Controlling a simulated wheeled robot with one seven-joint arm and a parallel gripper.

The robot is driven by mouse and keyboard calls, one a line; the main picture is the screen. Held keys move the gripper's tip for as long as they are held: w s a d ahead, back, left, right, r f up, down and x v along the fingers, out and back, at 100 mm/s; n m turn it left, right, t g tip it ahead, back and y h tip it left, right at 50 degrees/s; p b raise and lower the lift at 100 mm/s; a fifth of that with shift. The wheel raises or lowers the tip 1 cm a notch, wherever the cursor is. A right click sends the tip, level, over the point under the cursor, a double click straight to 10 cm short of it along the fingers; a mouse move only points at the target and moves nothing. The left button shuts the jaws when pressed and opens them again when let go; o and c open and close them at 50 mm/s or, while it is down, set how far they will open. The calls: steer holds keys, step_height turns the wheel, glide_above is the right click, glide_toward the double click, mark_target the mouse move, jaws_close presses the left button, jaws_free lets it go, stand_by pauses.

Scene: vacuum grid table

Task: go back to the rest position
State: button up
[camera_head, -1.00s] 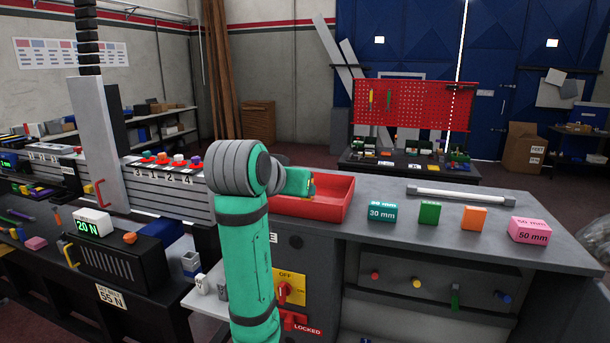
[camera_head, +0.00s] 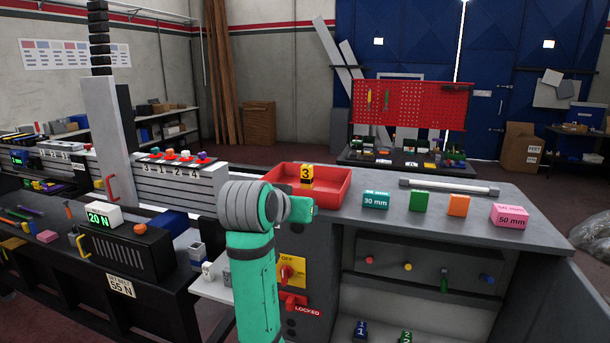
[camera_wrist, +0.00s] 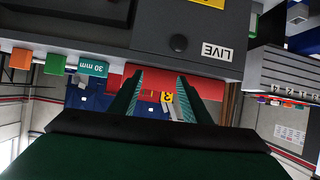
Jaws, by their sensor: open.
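My gripper shows in the wrist view (camera_wrist: 160,92), its two dark green fingers spread apart with nothing held between them. In the head view, the teal end of my arm is at the near side of a red tray (camera_head: 335,203); the fingers are hard to make out there. A yellow block marked 3 (camera_head: 306,175) stands in the tray, apart from my gripper. It also shows, farther off, between the fingers in the wrist view (camera_wrist: 167,97).
The tray stands on a grey bench (camera_head: 375,222). To its right are a teal 30 mm block (camera_head: 376,200), a green block (camera_head: 419,202), an orange block (camera_head: 458,205) and a pink 50 mm block (camera_head: 510,214). A numbered rack (camera_head: 175,175) stands left.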

step_height(320, 180, down, 13)
steer(key=w+n, duration=0.1)
steer(key=s+f+n+t+y, duration=0.1)
steer(key=s+f, duration=0.4)
steer(key=f, duration=0.5)
steer(key=s+d+f+n+y, duration=0.1)
steer(key=s+f, duration=0.4)
steer(key=f, duration=0.4)
steer(key=s+f+n+t, duration=0.1)
steer(key=s+f, duration=0.4)
steer(key=f, duration=0.5)
steer(key=s+f+y, duration=0.1)
steer(key=s+f, duration=0.3)
steer(key=s, duration=0.6)
steer(key=s+f+y, duration=0.1)
steer(key=s+f, duration=0.2)
steer(key=s, duration=0.8)
steer(key=s+r, duration=0.3)
steer(key=s, duration=0.6)
steer(key=s+r+m+t, duration=0.1)
steer(key=s+r, duration=0.2)
steer(key=s, duration=0.7)
steer(key=shift+s+d+r, duration=0.2)
steer(key=shift+s+d, duration=0.1)
steer(key=c, duration=0.3)
steer(key=shift+w, duration=0.1)
